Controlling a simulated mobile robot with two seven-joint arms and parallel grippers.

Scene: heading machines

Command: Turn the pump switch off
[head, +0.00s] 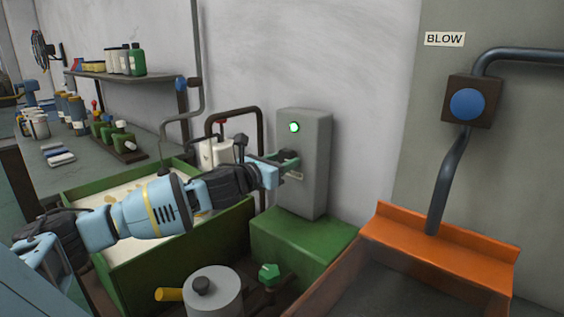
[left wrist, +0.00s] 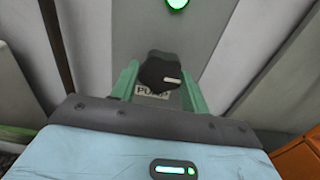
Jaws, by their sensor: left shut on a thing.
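The pump switch is a dark rotary knob (left wrist: 160,70) with a pale pointer mark, on the front of a grey box (head: 315,160). In the left wrist view the pointer mark lies near level, toward the right. A label (left wrist: 152,93) reading "PUMP", partly covered, sits below the knob. A green lamp (head: 294,127) glows above it and also shows in the left wrist view (left wrist: 177,3). My left gripper (head: 283,163) reaches the box, its green fingers on both sides of the knob, shut on it. My right gripper is not in view.
The box stands on a green base (head: 300,245). A green-walled tank (head: 170,262) lies under my left arm, with a grey lidded pot (head: 213,293) in front. An orange-rimmed tray (head: 440,252) and a blue button (head: 467,104) below a "BLOW" sign are right.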

